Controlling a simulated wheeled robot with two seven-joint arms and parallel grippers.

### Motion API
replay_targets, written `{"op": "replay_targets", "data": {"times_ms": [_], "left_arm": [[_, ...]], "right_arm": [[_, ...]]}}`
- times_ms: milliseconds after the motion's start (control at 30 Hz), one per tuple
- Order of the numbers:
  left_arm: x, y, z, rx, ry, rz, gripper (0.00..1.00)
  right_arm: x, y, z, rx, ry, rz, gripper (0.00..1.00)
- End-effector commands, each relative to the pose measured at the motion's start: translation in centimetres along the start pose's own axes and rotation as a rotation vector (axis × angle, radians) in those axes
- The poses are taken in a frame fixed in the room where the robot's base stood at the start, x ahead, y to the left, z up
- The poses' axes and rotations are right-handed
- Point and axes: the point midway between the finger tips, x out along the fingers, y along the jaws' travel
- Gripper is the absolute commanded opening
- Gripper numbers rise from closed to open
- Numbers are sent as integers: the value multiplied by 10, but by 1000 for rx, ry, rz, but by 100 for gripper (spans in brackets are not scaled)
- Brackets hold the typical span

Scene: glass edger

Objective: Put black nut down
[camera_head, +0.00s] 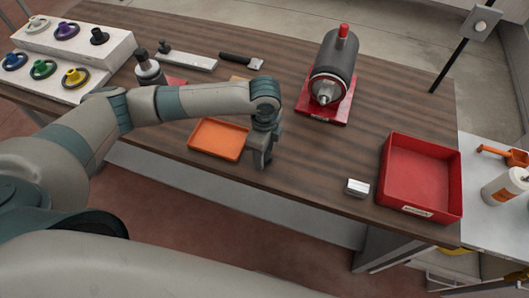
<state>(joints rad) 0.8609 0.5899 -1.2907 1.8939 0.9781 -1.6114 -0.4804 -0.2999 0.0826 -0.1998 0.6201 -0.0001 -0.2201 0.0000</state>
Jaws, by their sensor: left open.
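A black nut (99,37) sits on the upper step of the white stepped rack (118,55) at the far left, to the right of a purple nut (66,31). My left gripper (261,160) points down over the front part of the wooden table, just right of the orange tray (219,140). It is open, and I see nothing between its fingers. The tray looks empty. My right gripper is not in view.
Several other coloured nuts stand on the rack. A grey machine on a red base (325,105) stands at the back. A red bin (422,172) is at the right, with a small silver block (357,187) beside it. The table between gripper and block is clear.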

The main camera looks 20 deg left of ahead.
Motion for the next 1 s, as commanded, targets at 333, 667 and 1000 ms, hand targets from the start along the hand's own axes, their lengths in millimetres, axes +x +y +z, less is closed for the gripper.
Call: {"op": "replay_targets", "data": {"times_ms": [333,667,1000], "left_arm": [[-43,-1,0,2,1,-5,50],[-98,-1,0,0,0,-3,50],[-116,0,0,0,0,1,50]], "right_arm": [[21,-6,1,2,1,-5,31],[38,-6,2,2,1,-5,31],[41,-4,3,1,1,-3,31]]}}
